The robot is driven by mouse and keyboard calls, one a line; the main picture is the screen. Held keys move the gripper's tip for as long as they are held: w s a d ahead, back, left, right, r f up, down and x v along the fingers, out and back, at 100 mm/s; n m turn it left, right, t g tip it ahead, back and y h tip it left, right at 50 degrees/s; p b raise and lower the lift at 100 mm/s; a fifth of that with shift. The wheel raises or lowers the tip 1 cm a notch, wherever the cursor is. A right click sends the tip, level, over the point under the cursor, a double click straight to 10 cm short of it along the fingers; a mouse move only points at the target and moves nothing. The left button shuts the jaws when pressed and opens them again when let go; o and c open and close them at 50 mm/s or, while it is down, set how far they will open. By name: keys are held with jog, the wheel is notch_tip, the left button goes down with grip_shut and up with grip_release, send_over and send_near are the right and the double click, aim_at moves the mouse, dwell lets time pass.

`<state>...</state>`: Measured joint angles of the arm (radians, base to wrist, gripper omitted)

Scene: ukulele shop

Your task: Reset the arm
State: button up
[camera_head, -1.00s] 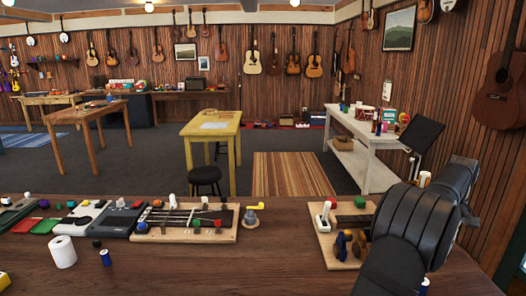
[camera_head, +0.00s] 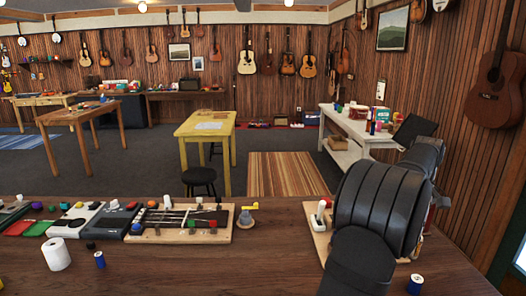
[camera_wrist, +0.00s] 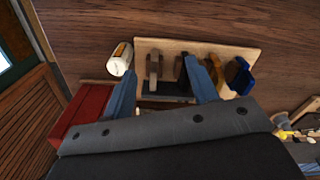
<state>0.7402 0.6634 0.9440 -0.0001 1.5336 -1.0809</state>
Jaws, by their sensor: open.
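My gripper (camera_wrist: 160,70) shows in the wrist view with its two blue fingers spread apart and nothing between them that it holds. It hangs over or close to a light wooden board (camera_wrist: 210,47); the gap in height is hard to tell. Upright brown pieces and a dark blue piece (camera_wrist: 242,82) stand on the board around the fingertips. In the head view my dark arm covers most of this board (camera_head: 319,241), and the gripper itself is hidden behind the arm.
A white cylinder (camera_wrist: 119,60) and a red box (camera_wrist: 82,112) lie close to the left finger. The front middle is clear.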

jog(key=w+a+r+n, duration=0.1)
jog(key=w+a+n, duration=0.2)
jog(key=a, duration=1.3)
jog(key=w+a+n, duration=0.3)
jog(key=a, duration=1.4)
jog(key=s+a+n, duration=0.2)
jog(key=s+a, duration=0.2)
jog(key=a, duration=0.7)
jog(key=shift+f+n, duration=0.2)
jog(key=shift+n, duration=0.1)
